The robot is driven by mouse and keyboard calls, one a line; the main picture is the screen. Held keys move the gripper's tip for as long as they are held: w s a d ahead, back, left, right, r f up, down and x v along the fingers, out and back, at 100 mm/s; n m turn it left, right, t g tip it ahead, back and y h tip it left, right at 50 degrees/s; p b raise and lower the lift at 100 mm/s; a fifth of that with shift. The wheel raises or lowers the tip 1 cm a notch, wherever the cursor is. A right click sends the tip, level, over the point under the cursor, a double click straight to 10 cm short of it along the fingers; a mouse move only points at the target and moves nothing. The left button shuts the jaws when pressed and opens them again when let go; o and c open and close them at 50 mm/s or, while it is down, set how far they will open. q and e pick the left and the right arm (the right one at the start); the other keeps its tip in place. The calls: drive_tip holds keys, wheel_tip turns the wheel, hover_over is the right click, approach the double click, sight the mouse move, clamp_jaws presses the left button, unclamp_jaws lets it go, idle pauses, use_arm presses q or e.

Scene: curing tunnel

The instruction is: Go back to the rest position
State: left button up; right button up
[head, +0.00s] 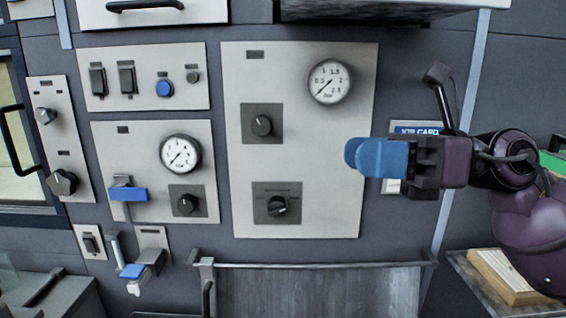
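My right gripper (378,157) is in the head view, right of centre, with its arm coming in from the right. Its blue fingertips point left, in front of the right edge of the large light panel (300,215). The two fingers overlap from this angle, so I cannot tell whether there is a gap between them. I see nothing held at the tips. My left gripper is not in view.
The panel carries a gauge (330,82) and two black knobs. More panels with switches, a gauge (180,154) and blue-handled levers (128,194) are at left. A job card (416,129) is partly hidden behind my gripper.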

drive_tip(key=w+d+f+m+t+h, duration=0.2)
drive_tip(key=d+f+m+t+h, duration=0.15)
drive_tip(key=f+m+t, duration=0.65)
drive_tip(key=w+d+f+m+t+h, duration=0.25)
drive_tip(key=d+f+m+t, duration=0.2)
drive_tip(key=f+m, duration=0.6)
drive_tip(key=w+d+f+m+t+h, duration=0.2)
drive_tip(key=d+f+m+t, duration=0.4)
drive_tip(key=m, duration=0.9)
drive_tip(key=s+d+f+m+g+h, duration=0.2)
drive_tip(key=s+f+m+h, duration=0.25)
drive_tip(key=f, duration=0.45)
drive_tip(key=s+d+f+m+g+h, duration=0.1)
drive_tip(key=s+f+m+h, duration=0.2)
drive_tip(key=f+m+h, duration=0.5)
drive_tip(key=s+f+m+g+y, duration=0.2)
drive_tip(key=s+f+g, duration=0.4)
drive_tip(key=s+f, duration=0.5)
wheel_tip(320, 180, down, 4)
drive_tip(key=shift+s+d+r+m, duration=0.2)
drive_tip(key=shift+s+d+m, duration=0.2)
drive_tip(key=shift+o, duration=0.3)
